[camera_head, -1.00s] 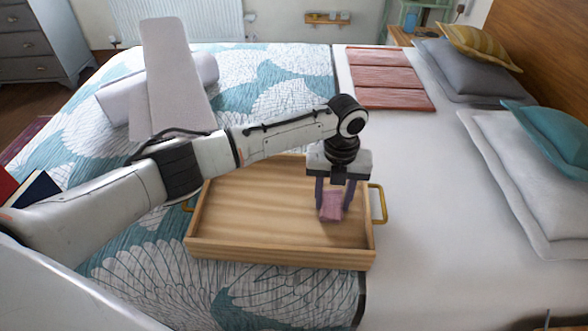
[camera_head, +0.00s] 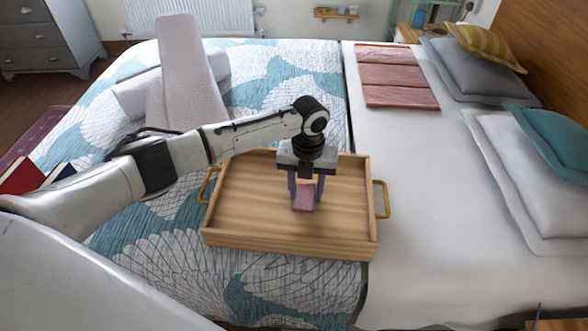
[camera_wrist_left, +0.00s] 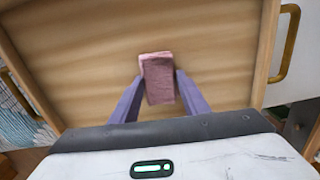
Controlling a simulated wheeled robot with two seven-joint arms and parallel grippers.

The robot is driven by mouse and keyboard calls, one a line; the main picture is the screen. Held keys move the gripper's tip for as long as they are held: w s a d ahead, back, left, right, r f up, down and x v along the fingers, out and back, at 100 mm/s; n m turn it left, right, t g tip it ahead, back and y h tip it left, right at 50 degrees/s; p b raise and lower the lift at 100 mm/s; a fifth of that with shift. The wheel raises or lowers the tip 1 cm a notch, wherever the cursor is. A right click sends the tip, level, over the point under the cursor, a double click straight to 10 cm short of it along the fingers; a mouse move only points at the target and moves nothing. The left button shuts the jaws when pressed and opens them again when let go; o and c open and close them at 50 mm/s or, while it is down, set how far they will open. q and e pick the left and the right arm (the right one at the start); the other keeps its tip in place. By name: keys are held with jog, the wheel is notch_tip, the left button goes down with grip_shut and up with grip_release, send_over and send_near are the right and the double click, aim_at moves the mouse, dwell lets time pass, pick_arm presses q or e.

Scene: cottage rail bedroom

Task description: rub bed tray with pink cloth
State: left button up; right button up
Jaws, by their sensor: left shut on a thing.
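The wooden bed tray (camera_head: 240,205) with brass handles lies on the bed, across the patterned quilt and the white sheet. My left gripper (camera_head: 305,195) points down over the tray's middle, right of centre. It is shut on the folded pink cloth (camera_head: 305,198), which is low at the tray floor; whether it presses on the wood I cannot tell for certain. In the left wrist view the pink cloth (camera_wrist_left: 158,78) sits between the two purple fingers, over the bare tray floor (camera_wrist_left: 80,60). My right gripper is not in view.
A folded reddish cloth (camera_head: 398,75) lies on the bed behind the tray. Pillows (camera_head: 540,175) line the right side. Rolled and folded light towels (camera_head: 190,75) lie at the back left. Books (camera_head: 25,177) are at the left edge. White sheet right of the tray is clear.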

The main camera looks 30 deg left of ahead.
pick_arm(q)
jog(key=shift+s+a+p, duration=0.2)
jog(key=shift+s+a, duration=0.05)
jog(key=shift+a, duration=0.4)
jog(key=shift+s+a+p, duration=0.15)
jog(key=shift+s+a, duration=0.05)
jog(key=shift+a, duration=0.4)
jog(key=shift+r, duration=0.25)
jog(key=shift+r+p, duration=0.45)
jog(key=shift+r, duration=0.85)
jog(key=shift+d+r, duration=0.1)
jog(key=shift+r, duration=2.4)
